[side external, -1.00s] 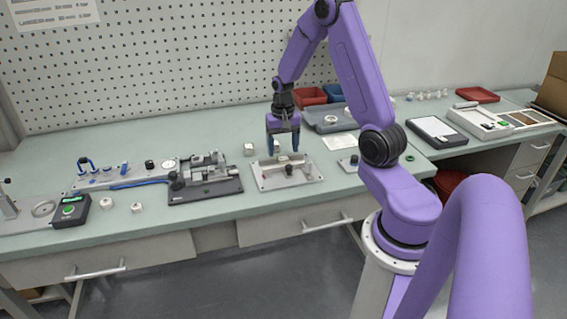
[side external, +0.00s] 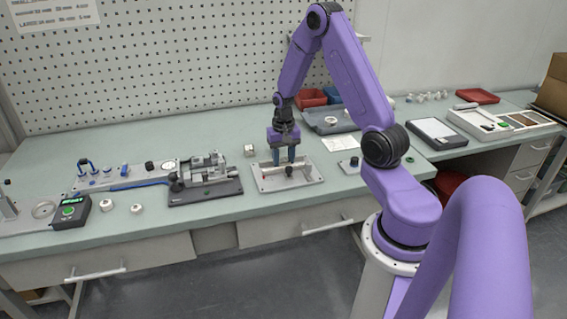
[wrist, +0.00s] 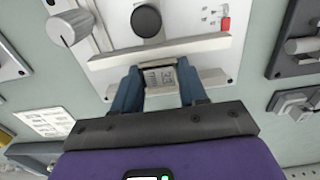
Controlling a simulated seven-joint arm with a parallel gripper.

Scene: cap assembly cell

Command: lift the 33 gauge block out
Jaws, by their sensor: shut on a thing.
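In the wrist view a pale gauge block (wrist: 160,78) with printed marks on its face sits between my two blue fingers. The marks are too small to read. My gripper (wrist: 158,88) is shut on this block, one finger at each side. The block is by the long light bar of a grey fixture plate (wrist: 215,83). In the side view my gripper (side external: 284,160) points down at the back of that plate (side external: 267,184), and the block is hidden there. Whether the block still touches the plate cannot be told.
A black knob (side external: 289,171) stands on the front of the fixture. A dark vise-like device (side external: 205,190) is to its left. A small white block (side external: 250,150) stands behind left, and two more small pieces lie farther left. Trays stand at the back right.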

